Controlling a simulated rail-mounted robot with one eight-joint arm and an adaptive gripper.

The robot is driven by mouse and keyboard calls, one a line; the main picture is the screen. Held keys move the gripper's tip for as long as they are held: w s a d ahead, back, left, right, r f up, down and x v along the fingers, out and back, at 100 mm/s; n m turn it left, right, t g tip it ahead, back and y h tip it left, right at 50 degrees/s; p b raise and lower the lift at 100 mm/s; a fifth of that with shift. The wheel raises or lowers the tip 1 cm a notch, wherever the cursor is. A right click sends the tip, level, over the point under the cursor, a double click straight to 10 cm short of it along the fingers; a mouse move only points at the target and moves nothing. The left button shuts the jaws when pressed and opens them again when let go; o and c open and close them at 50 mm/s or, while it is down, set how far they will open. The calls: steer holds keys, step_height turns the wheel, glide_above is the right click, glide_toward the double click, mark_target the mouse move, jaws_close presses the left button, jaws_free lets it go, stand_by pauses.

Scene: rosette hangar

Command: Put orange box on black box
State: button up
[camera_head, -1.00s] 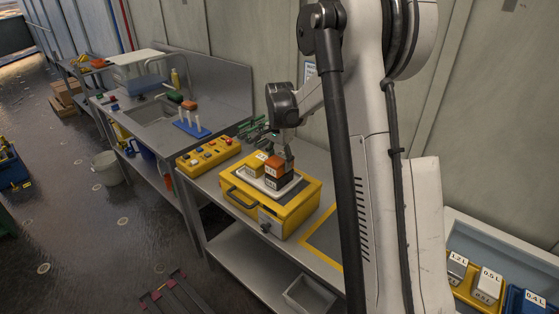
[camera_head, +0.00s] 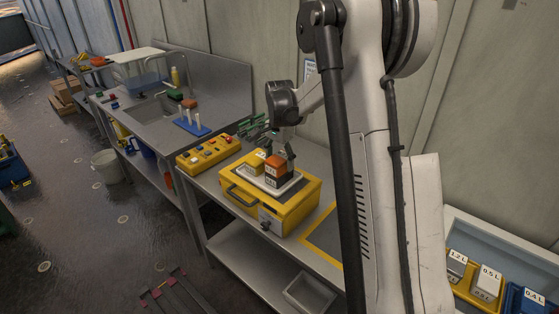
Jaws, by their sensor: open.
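An orange box (camera_head: 275,164) sits on top of a black box (camera_head: 272,181); both look upright. The black box stands on a white tray (camera_head: 291,186) on the lid of a yellow case. A yellow box (camera_head: 256,163) stands on the same tray, just left of the pair. My gripper (camera_head: 285,152) is open, close above and behind the orange box. Its fingertips are small and partly hidden, so I cannot tell whether they touch the box.
The yellow case (camera_head: 259,206) rests on a grey bench. A yellow button panel (camera_head: 208,154) lies to its left, and a blue rack (camera_head: 192,127) stands beyond. Containers (camera_head: 487,284) with volume labels are at the lower right. A wall stands close behind the bench.

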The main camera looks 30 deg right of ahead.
mark_target(280, 158)
step_height(280, 158, up, 11)
steer(key=b, duration=0.2)
steer(key=s+a+r+n+t, duration=0.2)
steer(key=s+a+r+n, duration=0.1)
steer(key=s+a+r, duration=0.3)
steer(key=s+a+f+n+t, duration=0.2)
steer(key=s+a+n, duration=0.3)
steer(key=s, duration=0.7)
steer(key=s+a+f+n+t, duration=0.2)
steer(key=s+a+n, duration=0.4)
steer(key=s, duration=0.7)
steer(key=a+t, duration=0.1)
steer(key=a, duration=0.1)
steer(key=shift+s+a, duration=0.25)
steer(key=shift+a, duration=0.1)
step_height(280, 158, down, 11)
steer(key=b, duration=1.1)
steer(key=shift+f, duration=0.1)
